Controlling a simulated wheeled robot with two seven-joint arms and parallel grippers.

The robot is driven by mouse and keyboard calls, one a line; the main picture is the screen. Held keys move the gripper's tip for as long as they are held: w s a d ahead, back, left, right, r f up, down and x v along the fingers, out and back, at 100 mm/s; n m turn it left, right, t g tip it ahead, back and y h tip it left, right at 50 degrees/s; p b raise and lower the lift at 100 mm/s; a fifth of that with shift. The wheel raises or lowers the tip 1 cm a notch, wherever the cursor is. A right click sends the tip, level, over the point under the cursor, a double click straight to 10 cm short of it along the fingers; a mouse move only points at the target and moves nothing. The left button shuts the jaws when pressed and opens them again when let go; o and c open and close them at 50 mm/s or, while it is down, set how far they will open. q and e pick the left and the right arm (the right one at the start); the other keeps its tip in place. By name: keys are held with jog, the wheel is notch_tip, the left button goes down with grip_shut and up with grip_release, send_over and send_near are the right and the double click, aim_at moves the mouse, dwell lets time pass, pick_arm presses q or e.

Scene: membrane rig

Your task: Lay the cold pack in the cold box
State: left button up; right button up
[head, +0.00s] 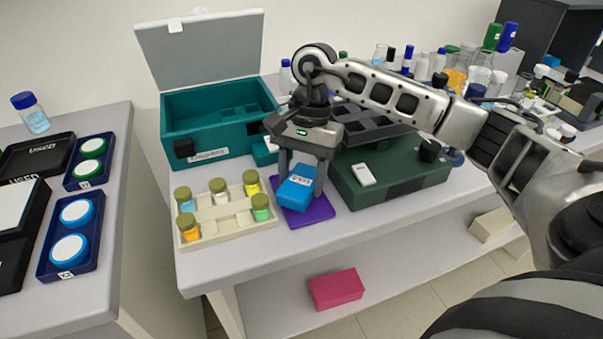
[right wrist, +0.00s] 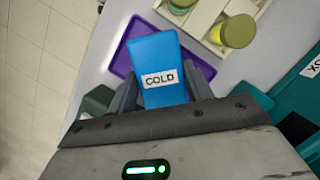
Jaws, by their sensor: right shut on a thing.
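The cold pack (head: 296,187) is a blue block with a white label; the label reads COLD in the right wrist view (right wrist: 158,62). My right gripper (head: 302,182) points down and is shut on the pack, with one finger on each side. The pack is tilted over a purple tray (head: 312,216); I cannot tell whether it still touches it. The cold box (head: 190,111) is teal, with its grey lid (head: 205,50) raised, and stands behind and left of the pack. Much of its inside is hidden by its front wall. My left gripper is not in view.
A cream rack (head: 225,234) with several capped vials stands left of the purple tray. A dark green case (head: 405,190) with a grey tray on top is at the right. Bottles crowd the back right. A pink box (head: 337,289) lies on the lower shelf.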

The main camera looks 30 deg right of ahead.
aim_at(309, 168)
jog(key=shift+f, duration=0.3)
jog(key=o, duration=1.1)
jog(key=shift+r, duration=0.1)
jog(key=shift+c, duration=0.2)
jog(key=shift+r, duration=0.1)
jog(key=shift+r+p, duration=0.3)
jog(key=shift+p, duration=0.05)
jog(key=shift+w+d+r, duration=0.1)
jog(key=shift+r, duration=0.2)
jog(key=v, duration=1.1)
jog(key=shift+b, duration=0.45)
